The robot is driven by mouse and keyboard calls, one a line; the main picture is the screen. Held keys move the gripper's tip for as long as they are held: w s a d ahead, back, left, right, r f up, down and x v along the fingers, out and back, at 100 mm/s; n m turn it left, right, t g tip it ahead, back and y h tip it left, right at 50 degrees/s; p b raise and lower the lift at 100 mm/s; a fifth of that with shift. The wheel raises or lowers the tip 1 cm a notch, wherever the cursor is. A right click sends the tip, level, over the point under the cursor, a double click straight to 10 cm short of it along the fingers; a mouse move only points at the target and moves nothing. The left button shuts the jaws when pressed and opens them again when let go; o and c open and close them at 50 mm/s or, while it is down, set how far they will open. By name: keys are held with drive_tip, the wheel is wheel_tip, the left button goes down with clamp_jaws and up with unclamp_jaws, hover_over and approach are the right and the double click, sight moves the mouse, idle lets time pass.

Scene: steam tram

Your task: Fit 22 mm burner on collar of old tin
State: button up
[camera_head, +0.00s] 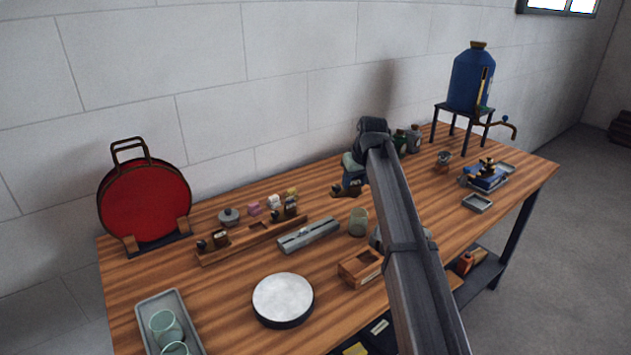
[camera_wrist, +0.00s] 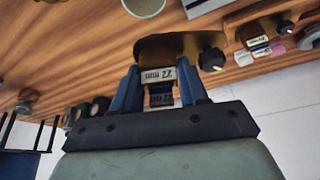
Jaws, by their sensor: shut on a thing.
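My gripper (camera_wrist: 160,88) is shut on a brass burner (camera_wrist: 170,45) with a dark knob; its white tag reads 22 mm. In the head view the burner (camera_head: 343,190) shows beside my blue fingers, low over the middle of the bench; I cannot tell whether it touches the wood. I cannot tell which thing is the old tin. A low blue tin-like body (camera_head: 487,180) with dark and brass fittings on top sits at the right of the bench. Its collar cannot be made out, and my arm hides part of the bench.
A wooden rack (camera_head: 225,254) with tagged burners is at left. A grey tool (camera_head: 308,236), glass (camera_head: 358,222), wooden box (camera_head: 360,270) and white-topped disc (camera_head: 283,298) stand in front. Small bottles (camera_head: 413,141) and a blue canister (camera_head: 472,80) on a stand are behind, right.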

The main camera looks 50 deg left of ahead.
drive_tip(key=w+d+m, duration=0.1)
drive_tip(key=w+d, duration=0.8)
drive_tip(key=d, duration=0.2)
drive_tip(key=s+d+f+n+g, duration=0.1)
drive_tip(key=s+d+n, duration=0.2)
drive_tip(key=d+n, duration=0.1)
drive_tip(key=shift+d+f+n, duration=0.25)
drive_tip(key=shift+d+n, duration=0.15)
drive_tip(key=shift+d, duration=0.45)
drive_tip(key=shift+s, duration=0.1)
drive_tip(key=shift+f, duration=0.1)
drive_tip(key=shift+f, duration=2.1)
drive_tip(key=shift+f, duration=1.1)
idle(0.5)
